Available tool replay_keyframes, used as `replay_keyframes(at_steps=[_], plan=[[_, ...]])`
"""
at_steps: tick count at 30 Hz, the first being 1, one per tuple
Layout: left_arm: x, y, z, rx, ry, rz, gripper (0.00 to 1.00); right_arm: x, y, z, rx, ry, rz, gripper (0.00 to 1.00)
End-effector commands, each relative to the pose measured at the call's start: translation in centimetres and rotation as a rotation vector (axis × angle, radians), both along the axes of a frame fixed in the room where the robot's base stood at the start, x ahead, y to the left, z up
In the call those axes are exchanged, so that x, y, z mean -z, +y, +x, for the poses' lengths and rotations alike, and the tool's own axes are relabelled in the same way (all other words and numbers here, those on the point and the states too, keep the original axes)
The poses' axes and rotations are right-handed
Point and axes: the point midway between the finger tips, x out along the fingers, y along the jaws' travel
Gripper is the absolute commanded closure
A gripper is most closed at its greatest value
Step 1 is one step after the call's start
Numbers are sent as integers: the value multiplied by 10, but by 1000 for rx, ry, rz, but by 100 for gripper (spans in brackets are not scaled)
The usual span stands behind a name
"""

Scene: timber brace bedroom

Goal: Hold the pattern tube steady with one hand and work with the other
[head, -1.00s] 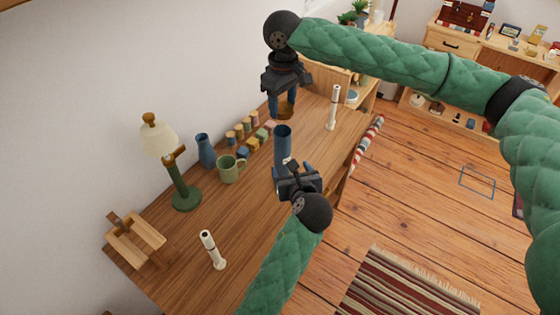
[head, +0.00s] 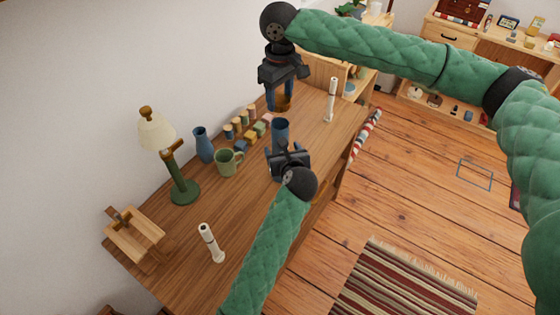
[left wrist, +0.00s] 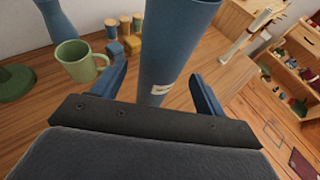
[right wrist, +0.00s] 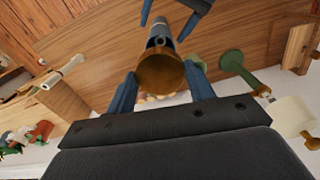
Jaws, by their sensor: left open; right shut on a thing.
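The blue pattern tube (head: 280,132) stands upright on the wooden desk. It fills the middle of the left wrist view (left wrist: 172,45), with a small pale label. My left gripper (head: 283,150) is open, with one finger on either side of the tube; I cannot tell whether they touch it. My right gripper (head: 280,100) is above the tube, pointing down, shut on a brown round cap (head: 282,103). In the right wrist view the cap (right wrist: 160,72) sits between the fingers, with the tube (right wrist: 161,33) beyond it. The cap and tube look apart in the head view.
A green mug (head: 228,162), blue vase (head: 204,146) and several thread spools (head: 245,128) stand left of the tube. A green lamp (head: 183,190) and wooden stand (head: 134,236) are nearer. White posts stand in front (head: 211,243) and behind (head: 331,100).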

Motion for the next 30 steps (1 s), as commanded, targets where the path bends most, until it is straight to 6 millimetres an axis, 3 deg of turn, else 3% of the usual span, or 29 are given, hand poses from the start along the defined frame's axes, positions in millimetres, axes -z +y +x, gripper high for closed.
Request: replay_keyframes(at_steps=[9,21,30], plan=[[13,8,31,-1,0,0,27,0,0,0,0,0,0,68],[15,8,35,0,0,0,27,0,0,0,0,0,0,68],[15,8,34,0,0,0,84,0,0,0,0,0,0,68]])
